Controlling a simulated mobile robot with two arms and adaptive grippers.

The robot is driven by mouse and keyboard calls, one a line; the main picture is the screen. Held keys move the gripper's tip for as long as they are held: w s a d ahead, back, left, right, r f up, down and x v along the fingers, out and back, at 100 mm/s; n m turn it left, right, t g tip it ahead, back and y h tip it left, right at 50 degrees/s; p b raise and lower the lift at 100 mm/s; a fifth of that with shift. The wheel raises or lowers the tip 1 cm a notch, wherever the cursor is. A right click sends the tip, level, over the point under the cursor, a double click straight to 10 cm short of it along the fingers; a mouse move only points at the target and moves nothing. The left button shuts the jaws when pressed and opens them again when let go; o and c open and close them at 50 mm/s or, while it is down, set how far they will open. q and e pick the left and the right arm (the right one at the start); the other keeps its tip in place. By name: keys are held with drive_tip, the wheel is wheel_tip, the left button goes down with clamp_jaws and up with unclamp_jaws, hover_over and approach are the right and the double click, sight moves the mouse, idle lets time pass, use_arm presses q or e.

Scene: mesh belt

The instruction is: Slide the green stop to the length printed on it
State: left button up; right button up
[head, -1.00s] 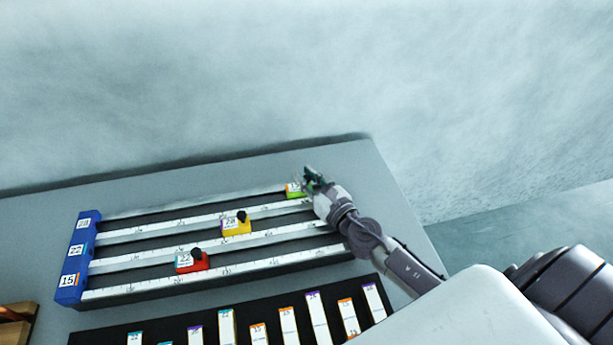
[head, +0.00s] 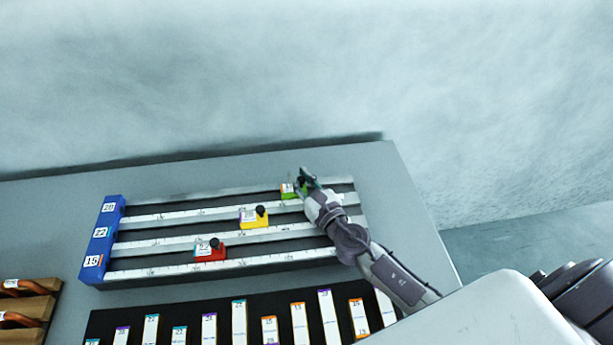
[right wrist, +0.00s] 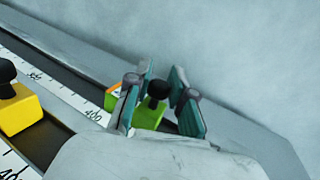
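The green stop (head: 288,191) sits on the farthest rail of the slotted length gauge (head: 180,268), towards its right end. Its printed label is too small to read surely. In the right wrist view the green stop (right wrist: 147,116) shows its black knob between my fingers. The same gripper (right wrist: 160,100) fills the middle of the wrist view. The yellow stop (head: 253,220) and the red stop (head: 209,253) stand on nearer rails, further left. My left gripper is not in view.
A blue end block (head: 101,240) with number labels closes the gauge's left end. A black board (head: 255,333) with several labelled strips lies in front. Wooden pieces with orange-brown handles (head: 28,305) are at the left. The rail left of the green stop is clear.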

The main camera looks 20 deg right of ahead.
drive_tip(key=o, duration=0.4)
drive_tip(key=shift+a, duration=0.2)
drive_tip(key=shift+d, duration=0.15)
drive_tip(key=s, duration=0.4)
drive_tip(key=s+d, duration=0.1)
drive_tip(key=s, duration=0.7)
drive_tip(key=shift+d, duration=0.25)
